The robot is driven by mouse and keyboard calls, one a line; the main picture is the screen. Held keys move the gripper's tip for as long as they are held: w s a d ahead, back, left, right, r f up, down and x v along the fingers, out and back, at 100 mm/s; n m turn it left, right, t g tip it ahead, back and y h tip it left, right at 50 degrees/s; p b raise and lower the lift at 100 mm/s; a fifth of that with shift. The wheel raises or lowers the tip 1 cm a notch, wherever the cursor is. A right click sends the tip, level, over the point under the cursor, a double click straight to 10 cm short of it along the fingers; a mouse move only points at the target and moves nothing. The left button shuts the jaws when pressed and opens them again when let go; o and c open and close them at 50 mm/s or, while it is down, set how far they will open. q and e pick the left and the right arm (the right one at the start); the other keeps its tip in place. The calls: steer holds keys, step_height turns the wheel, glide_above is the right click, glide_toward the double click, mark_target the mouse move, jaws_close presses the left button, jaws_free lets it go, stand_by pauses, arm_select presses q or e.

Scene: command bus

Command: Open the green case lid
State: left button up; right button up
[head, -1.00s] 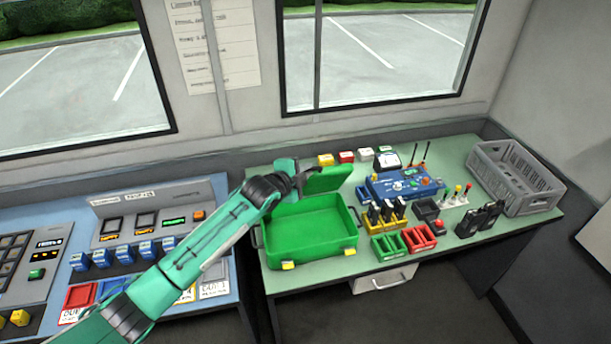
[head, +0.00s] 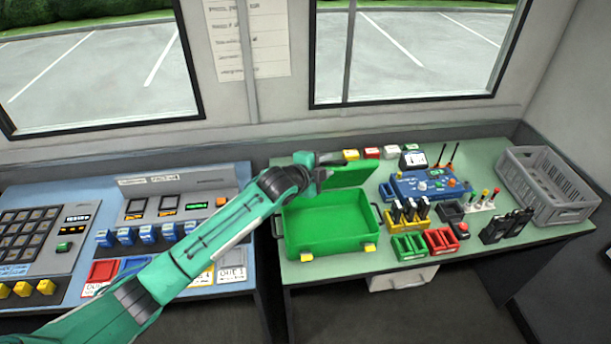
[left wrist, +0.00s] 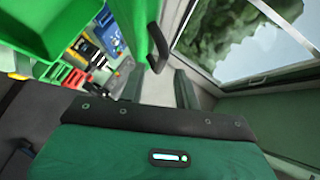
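The green case (head: 328,228) stands on the right-hand table with its inside showing and empty. Its green lid (head: 350,176) is swung up at the back, tilted away from the tray. My left gripper (head: 326,165) is at the lid's upper left edge. In the left wrist view the two dark fingers (left wrist: 160,88) are apart with nothing gripped between them. The lid (left wrist: 138,28) and its black handle (left wrist: 158,48) are just beyond the fingertips. My right gripper is not in view.
A blue radio unit (head: 425,187), small green and red bins (head: 440,240) and a grey crate (head: 545,185) fill the table to the right. A control console (head: 130,230) stands left. Windows and wall are close behind the lid.

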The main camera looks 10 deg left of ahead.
arm_select(q)
steer(key=b+v, duration=0.3)
steer(key=v, duration=0.8)
steer(key=shift+s, duration=0.2)
steer(key=shift+a, duration=0.1)
